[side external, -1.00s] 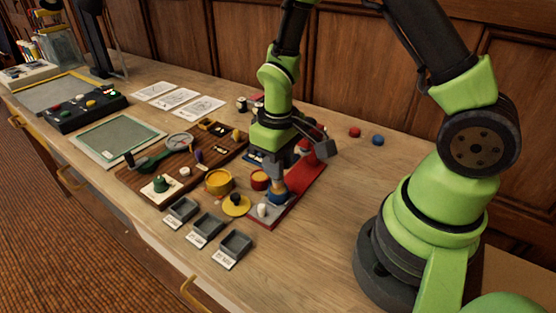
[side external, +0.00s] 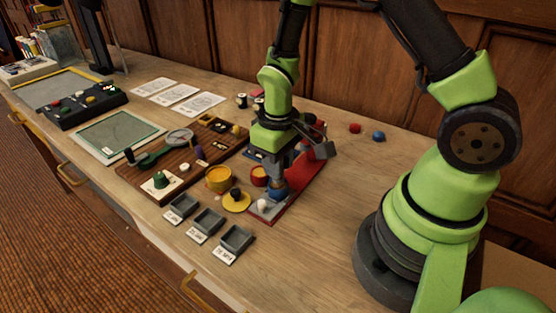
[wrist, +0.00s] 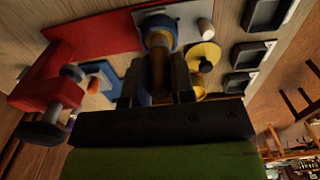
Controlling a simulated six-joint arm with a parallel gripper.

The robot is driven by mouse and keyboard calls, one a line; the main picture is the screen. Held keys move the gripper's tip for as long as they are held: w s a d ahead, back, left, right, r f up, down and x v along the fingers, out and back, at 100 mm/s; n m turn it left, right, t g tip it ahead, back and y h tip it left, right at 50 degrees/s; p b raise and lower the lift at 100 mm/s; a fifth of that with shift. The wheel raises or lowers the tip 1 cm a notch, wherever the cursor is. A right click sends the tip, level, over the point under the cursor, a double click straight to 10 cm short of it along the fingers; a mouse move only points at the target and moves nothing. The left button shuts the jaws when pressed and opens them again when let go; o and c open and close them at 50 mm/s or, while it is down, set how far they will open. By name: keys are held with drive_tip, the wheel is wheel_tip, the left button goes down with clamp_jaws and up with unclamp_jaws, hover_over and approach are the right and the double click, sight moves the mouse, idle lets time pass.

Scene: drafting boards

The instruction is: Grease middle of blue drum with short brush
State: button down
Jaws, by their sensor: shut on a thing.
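The blue drum (side external: 277,193) stands upright on the grey end of the red-edged stand in the side view. It also shows in the wrist view (wrist: 174,42), just beyond my fingertips. My gripper (side external: 279,179) points down right over it. In the wrist view my gripper (wrist: 158,80) is shut on a brownish-orange upright piece, seemingly the brush (wrist: 158,68). The brush's lower end reaches the drum's top, but I cannot tell whether it touches the middle. The bristles are hidden.
A yellow drum (side external: 218,180), a red drum with an orange top (side external: 259,176) and a yellow disc with a black knob (side external: 236,199) stand close by on the left. Small grey trays (side external: 235,241) lie in front. The table right of the red stand (side external: 312,175) is mostly clear.

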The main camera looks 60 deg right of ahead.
drive_tip(key=shift+w, duration=0.2)
drive_tip(key=shift+s, duration=0.45)
idle(0.4)
drive_tip(key=shift+w, duration=0.45)
idle(3.1)
drive_tip(key=shift+s, duration=0.5)
idle(0.4)
drive_tip(key=shift+w, duration=0.15)
idle(0.4)
drive_tip(key=shift+r, duration=3.5)
drive_tip(key=shift+f, duration=0.1)
